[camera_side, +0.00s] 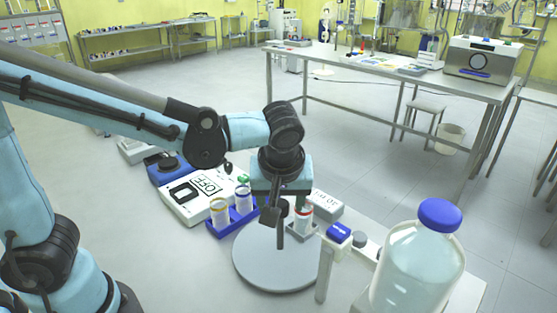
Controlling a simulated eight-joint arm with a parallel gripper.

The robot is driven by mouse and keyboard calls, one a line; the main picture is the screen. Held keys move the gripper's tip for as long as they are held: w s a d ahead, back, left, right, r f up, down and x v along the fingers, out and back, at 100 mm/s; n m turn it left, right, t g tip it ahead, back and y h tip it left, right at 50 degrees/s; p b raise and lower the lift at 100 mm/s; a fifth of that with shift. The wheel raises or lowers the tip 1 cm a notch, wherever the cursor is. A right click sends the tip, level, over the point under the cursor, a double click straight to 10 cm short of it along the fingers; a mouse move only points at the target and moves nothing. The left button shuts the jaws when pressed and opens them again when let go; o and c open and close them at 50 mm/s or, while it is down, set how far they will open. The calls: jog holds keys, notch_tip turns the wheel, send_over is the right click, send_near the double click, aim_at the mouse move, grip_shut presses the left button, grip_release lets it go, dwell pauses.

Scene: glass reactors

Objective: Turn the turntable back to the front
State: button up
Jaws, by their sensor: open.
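The turntable (262,272) is a round pale grey disc low in the middle of the view. My gripper (279,232) points down over it, with its dark fingers in front of the disc's rear part. The gripper is open, and I see nothing between its fingers. A small vessel with a red ring (303,213) in a grey holder stands just right of the fingers, at the disc's rear edge. I cannot tell whether the fingers touch the disc. My wrist hides part of the area behind it.
A blue rack (236,221) with ringed vials stands left of the disc. A white device reading OFF (205,185) lies behind it. A white stand with a blue top (338,234) and a large blue-capped bottle (420,265) are close on the right. Open floor shows beyond.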

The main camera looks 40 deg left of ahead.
jog(key=v, duration=1.1)
jog(key=shift+s, duration=0.15)
jog(key=s+a+f+m+t+h, duration=0.3)
jog(key=a+f+m, duration=0.6)
jog(key=a, duration=0.3)
jog(key=shift+t, duration=0.5)
